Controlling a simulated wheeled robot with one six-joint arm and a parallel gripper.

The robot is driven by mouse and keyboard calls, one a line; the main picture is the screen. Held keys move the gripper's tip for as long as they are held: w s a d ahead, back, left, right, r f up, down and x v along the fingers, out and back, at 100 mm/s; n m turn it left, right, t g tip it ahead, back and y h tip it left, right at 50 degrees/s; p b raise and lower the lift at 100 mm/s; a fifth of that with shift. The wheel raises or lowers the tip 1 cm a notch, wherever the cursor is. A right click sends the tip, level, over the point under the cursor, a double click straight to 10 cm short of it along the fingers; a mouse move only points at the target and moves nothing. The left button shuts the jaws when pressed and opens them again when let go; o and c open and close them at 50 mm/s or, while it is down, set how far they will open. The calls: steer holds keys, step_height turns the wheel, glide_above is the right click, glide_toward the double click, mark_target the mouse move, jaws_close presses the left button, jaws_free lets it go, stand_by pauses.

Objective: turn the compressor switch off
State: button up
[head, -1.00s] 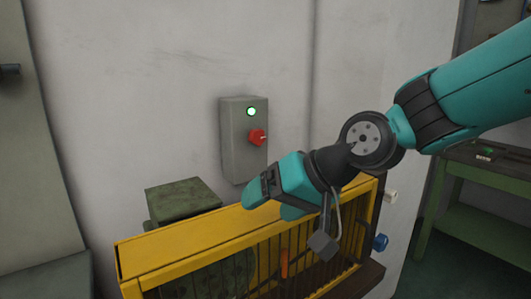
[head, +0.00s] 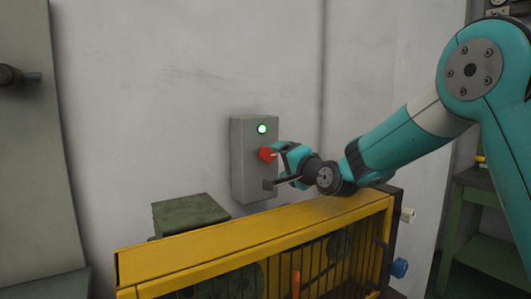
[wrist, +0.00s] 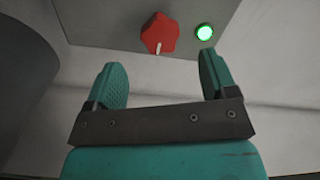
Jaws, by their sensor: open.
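The compressor switch is a red rotary knob (head: 267,154) on a grey wall box (head: 241,160). A green lamp (head: 262,129) above it is lit. In the wrist view the red knob (wrist: 160,34) has a pale pointer mark at its lower edge, and the lit green lamp (wrist: 204,32) is to its right. My gripper (head: 279,152) is at the box, close to the knob's right side. In the wrist view my gripper (wrist: 165,78) has its two teal fingers apart, with nothing between them. The knob lies just beyond the fingertips, and no contact shows.
A yellow guard (head: 240,235) with vertical bars stands below the box, under my arm. A dark green block (head: 188,214) is behind it at left. A grey cabinet (head: 35,150) stands at far left, and a green bench (head: 475,205) at right. The wall left of the box is clear.

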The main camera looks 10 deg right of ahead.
mark_target(268, 156)
steer(key=p+x, duration=0.1)
steer(key=x, duration=0.7)
steer(key=shift+w+a+f, duration=0.1)
steer(key=shift+w, duration=0.2)
steer(key=c, duration=0.9)
